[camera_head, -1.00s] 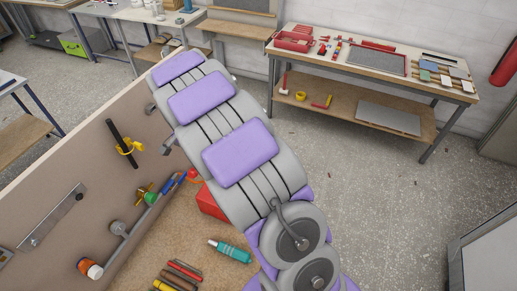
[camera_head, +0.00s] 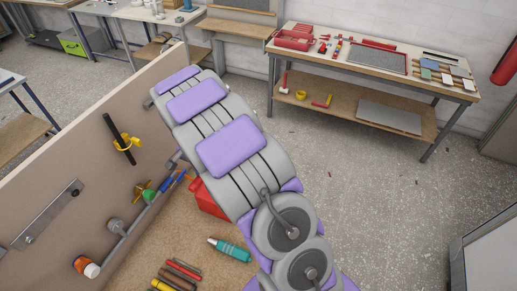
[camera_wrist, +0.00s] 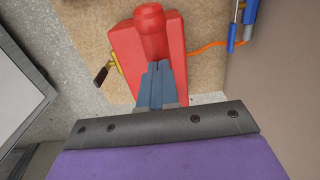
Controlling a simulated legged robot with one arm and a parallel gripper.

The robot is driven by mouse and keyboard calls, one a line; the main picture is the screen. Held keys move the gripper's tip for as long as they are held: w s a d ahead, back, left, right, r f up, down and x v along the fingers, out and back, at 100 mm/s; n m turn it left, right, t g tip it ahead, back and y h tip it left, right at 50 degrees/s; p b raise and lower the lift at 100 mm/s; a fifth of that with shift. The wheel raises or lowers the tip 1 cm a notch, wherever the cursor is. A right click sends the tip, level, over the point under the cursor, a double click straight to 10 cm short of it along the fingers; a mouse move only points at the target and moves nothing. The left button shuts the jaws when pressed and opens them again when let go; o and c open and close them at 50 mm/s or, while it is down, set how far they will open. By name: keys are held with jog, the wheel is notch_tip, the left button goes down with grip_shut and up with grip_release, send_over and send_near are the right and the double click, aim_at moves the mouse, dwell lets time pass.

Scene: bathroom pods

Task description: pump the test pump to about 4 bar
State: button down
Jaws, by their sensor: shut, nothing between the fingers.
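The red test pump (camera_wrist: 125,55) lies below my gripper in the wrist view, with a rounded red part (camera_wrist: 150,18) along its top. A black grip with a yellow fitting (camera_wrist: 102,75) sticks out on its left side. An orange hose (camera_wrist: 208,46) runs from its right side. My gripper (camera_wrist: 160,66) is shut and empty, its fingers over the pump; I cannot tell whether they touch it. In the head view the pump (camera_head: 207,198) is partly hidden behind my arm, and my gripper is hidden. No gauge reading is visible.
A brown panel (camera_head: 60,185) stands left of my arm, with pipe fittings (camera_head: 115,226) on it. A teal bottle (camera_head: 230,249) and several markers (camera_head: 178,272) lie on the board beside it. A workbench with red tools (camera_head: 375,62) stands behind.

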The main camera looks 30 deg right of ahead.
notch_tip(320, 180, down, 3)
jog(key=shift+f+b, duration=0.1)
jog(key=shift+b, duration=0.2)
notch_tip(320, 180, up, 11)
jog(key=p, duration=0.3)
dwell(0.4)
jog(key=shift+r, duration=0.2)
dwell(1.8)
jog(key=shift+w, duration=0.1)
dwell(2.2)
